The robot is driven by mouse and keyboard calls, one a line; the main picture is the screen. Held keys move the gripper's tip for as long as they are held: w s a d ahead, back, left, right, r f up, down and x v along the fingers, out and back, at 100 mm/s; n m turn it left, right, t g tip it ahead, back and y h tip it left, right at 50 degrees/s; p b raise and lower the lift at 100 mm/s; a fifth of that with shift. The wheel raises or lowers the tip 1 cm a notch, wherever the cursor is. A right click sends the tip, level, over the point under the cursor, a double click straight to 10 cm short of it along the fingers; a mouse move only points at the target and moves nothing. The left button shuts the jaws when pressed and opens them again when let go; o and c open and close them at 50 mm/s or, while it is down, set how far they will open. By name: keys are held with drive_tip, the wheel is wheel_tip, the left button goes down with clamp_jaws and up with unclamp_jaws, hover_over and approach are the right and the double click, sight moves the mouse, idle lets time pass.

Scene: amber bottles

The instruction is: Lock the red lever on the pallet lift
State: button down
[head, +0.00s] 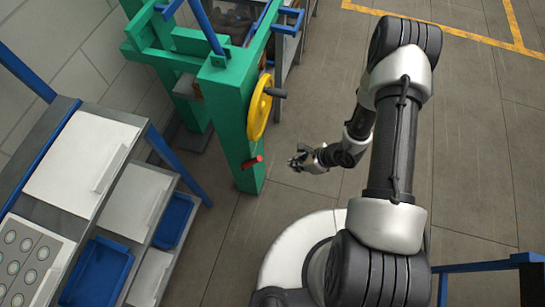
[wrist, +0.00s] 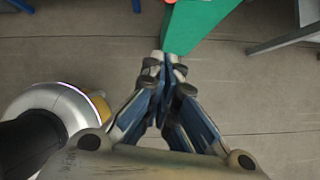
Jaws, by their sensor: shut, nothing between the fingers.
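The red lever (head: 252,162) sits low on the front green post of the pallet lift (head: 232,115), below the yellow handwheel (head: 260,107). In the wrist view only a small bit of red (wrist: 179,13) shows at the top edge, by the green post (wrist: 198,22). My gripper (head: 297,161) is to the right of the lever, with a gap between them in the head view. In the wrist view my gripper (wrist: 162,60) has its fingertips together and holds nothing. The fingertips point towards the post's lower end. Whether the lever is locked cannot be told.
A shelf unit (head: 60,120) with white boxes and blue bins (head: 98,272) stands at the left. The handwheel's dark crank handle (head: 276,93) sticks out to the right above the lever. Grey tiled floor (head: 300,215) is clear around my gripper.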

idle(0.3)
drive_tip(key=w+a+f+b, duration=0.4)
drive_tip(key=a+f, duration=0.3)
drive_tip(key=a, duration=0.1)
drive_tip(key=shift+w, duration=0.15)
drive_tip(key=shift+a, duration=0.1)
idle(0.3)
